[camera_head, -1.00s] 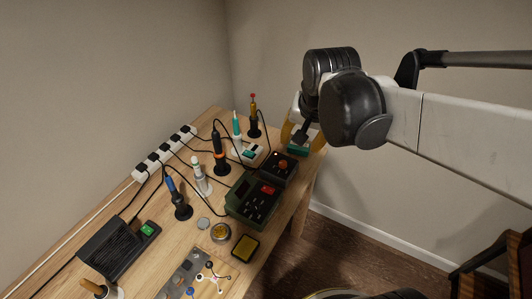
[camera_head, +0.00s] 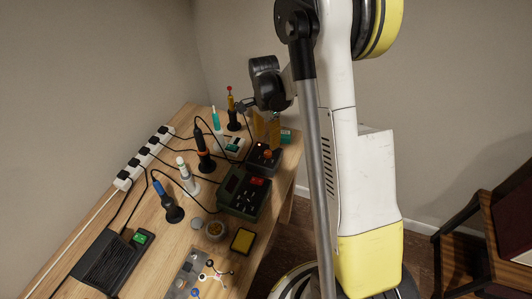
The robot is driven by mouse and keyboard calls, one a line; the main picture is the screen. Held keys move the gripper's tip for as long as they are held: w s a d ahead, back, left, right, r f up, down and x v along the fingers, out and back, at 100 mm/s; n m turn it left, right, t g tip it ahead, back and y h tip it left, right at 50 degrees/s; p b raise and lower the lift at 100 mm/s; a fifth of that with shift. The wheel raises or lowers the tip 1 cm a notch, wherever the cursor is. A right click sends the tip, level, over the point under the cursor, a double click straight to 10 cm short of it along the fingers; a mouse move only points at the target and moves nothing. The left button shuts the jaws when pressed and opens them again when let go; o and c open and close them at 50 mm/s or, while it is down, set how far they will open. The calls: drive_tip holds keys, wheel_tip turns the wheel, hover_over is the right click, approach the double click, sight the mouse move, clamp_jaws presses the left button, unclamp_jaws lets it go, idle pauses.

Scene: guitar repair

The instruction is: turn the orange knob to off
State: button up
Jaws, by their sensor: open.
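The orange knob (camera_head: 267,154) sits on top of a small dark box (camera_head: 262,165) near the right edge of the workbench, in the head view. My gripper (camera_head: 266,143) has two yellow fingers pointing down, apart from each other, just above and behind the knob. The fingers partly hide the back of the box. I cannot tell whether a fingertip touches the knob, and its pointer mark is too small to read.
A dark green station (camera_head: 243,194) with a red switch stands in front of the box. An orange-collared iron (camera_head: 205,155) and other upright tools stand to the left. A teal item (camera_head: 286,136) lies behind right. A power strip (camera_head: 148,154) runs along the wall.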

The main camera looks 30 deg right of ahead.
sight(268, 152)
drive_tip(key=f+b, duration=0.1)
drive_tip(key=f, duration=0.5)
drive_tip(key=shift+s+f+b, duration=0.2)
drive_tip(key=shift+f+b, duration=0.1)
drive_tip(key=shift+b, duration=0.1)
clamp_jaws()
